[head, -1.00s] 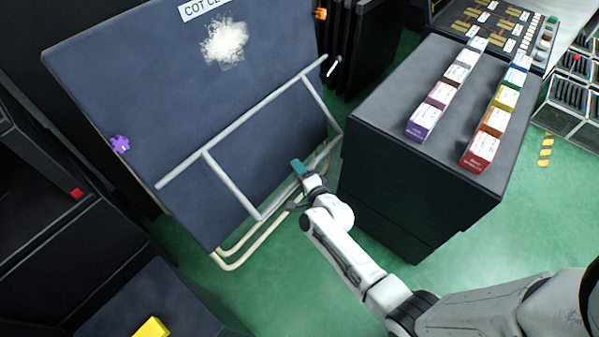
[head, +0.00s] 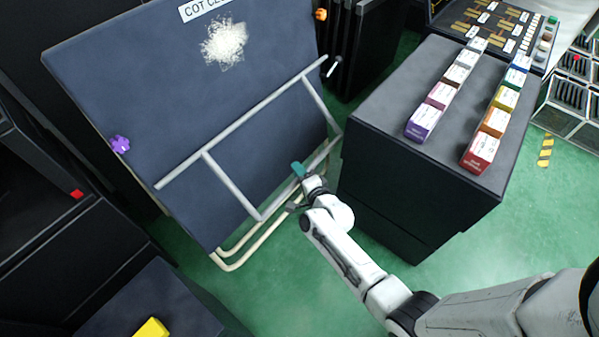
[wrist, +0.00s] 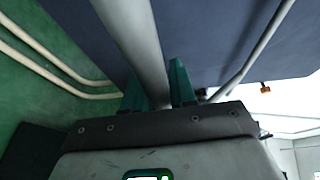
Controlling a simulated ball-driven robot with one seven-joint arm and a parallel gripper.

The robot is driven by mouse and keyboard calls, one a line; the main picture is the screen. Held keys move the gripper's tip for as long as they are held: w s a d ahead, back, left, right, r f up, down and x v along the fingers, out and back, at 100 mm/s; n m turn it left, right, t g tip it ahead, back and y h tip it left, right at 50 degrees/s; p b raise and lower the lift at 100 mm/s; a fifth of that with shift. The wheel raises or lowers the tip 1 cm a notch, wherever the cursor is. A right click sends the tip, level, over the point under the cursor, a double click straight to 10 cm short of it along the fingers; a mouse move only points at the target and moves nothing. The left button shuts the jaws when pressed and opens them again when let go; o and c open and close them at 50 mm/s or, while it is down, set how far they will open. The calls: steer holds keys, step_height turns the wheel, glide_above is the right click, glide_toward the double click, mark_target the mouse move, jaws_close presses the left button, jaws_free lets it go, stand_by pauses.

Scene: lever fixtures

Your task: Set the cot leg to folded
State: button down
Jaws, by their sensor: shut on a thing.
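The cot's dark blue panel (head: 110,75) stands tilted at the left of the head view. The grey tubular cot leg (head: 230,183) crosses its lower half as a frame of bars standing out from the panel. My gripper (head: 298,170) is at the leg's lower bar, right of its middle. In the wrist view, a grey tube of the leg (wrist: 133,40) runs down between the teal fingers of my gripper (wrist: 158,85), which are shut on it. The exact contact is partly hidden by the fingers.
A dark cabinet (head: 400,180) with two rows of coloured boxes stands close to the right of my gripper. Cream tubes (head: 235,266) run below the panel. A yellow block (head: 151,328) lies at bottom left. Green floor (head: 300,275) is open in front.

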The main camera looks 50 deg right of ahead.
steer(key=shift+f, duration=0.15)
steer(key=w+f+t+b, duration=0.1)
steer(key=w+b, duration=0.2)
steer(key=b, duration=0.2)
steer(key=w+f+t+b, duration=0.1)
steer(key=w+f+b, duration=0.1)
steer(key=b, duration=0.4)
steer(key=w+f+m+b, duration=0.1)
steer(key=w+f+b, duration=0.1)
steer(key=w+b, duration=0.3)
steer(key=shift+a+f+t+h, duration=0.2)
steer(key=shift+t+h, duration=0.1)
steer(key=shift+t, duration=0.1)
steer(key=shift+w, duration=0.15)
steer(key=shift+r, duration=0.1)
steer(key=c, duration=1)
jaws_free()
